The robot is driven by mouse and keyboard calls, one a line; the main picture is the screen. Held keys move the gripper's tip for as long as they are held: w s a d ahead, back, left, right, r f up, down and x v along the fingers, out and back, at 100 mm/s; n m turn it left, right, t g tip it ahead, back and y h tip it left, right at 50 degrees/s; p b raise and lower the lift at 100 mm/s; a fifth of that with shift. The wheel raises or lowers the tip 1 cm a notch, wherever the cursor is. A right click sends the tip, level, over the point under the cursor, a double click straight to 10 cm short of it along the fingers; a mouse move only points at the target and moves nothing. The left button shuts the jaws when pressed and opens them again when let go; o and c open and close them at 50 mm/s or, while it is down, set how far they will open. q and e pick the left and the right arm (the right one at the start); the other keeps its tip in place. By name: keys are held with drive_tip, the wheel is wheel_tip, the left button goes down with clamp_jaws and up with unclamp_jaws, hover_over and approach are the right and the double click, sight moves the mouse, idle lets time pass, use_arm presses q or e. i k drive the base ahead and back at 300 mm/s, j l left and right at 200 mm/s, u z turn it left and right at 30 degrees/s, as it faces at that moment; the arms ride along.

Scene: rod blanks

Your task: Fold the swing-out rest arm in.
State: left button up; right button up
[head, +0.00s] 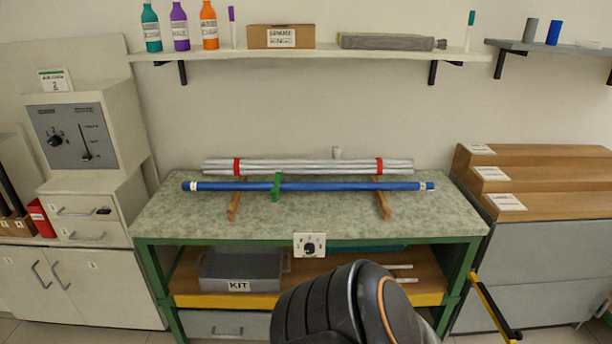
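A yellow arm with a dark end (490,304), which looks like the swing-out rest arm, sticks out from the right front leg of the green-framed bench (310,241). It slants down and to the right, away from the bench, at about the height of the lower shelf. Neither of my grippers is in view. A dark, rounded link of my own arm with an orange stripe fills the bottom middle and hides part of the lower shelf and drawer.
A blue rod (330,186) and a bundle of silver rods (310,166) with red bands lie across wooden supports on the bench. A grey KIT bin (240,271) sits on the lower shelf. A stepped wooden-topped cabinet (545,195) stands right, close to the yellow arm.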

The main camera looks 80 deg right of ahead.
sight(510, 338)
drive_tip(key=k+z, duration=0.15)
drive_tip(key=z, duration=0.25)
drive_tip(key=k+l+z, duration=0.1)
drive_tip(key=z, duration=0.35)
drive_tip(key=k+l+z, duration=0.1)
drive_tip(key=z, duration=0.3)
drive_tip(key=k+l+z, duration=0.2)
drive_tip(key=l+z, duration=0.2)
drive_tip(key=k+l+z, duration=0.2)
drive_tip(key=l, duration=0.2)
drive_tip(key=k+l+z, duration=0.15)
drive_tip(key=l, duration=0.3)
drive_tip(key=l+z, duration=0.1)
drive_tip(key=l, duration=0.35)
drive_tip(key=k+l, duration=0.1)
drive_tip(key=l, duration=0.25)
drive_tip(key=k+l, duration=0.1)
drive_tip(key=l, duration=0.3)
drive_tip(key=k+l, duration=0.1)
drive_tip(key=l, duration=0.25)
drive_tip(key=k+l, duration=0.1)
drive_tip(key=l, duration=0.3)
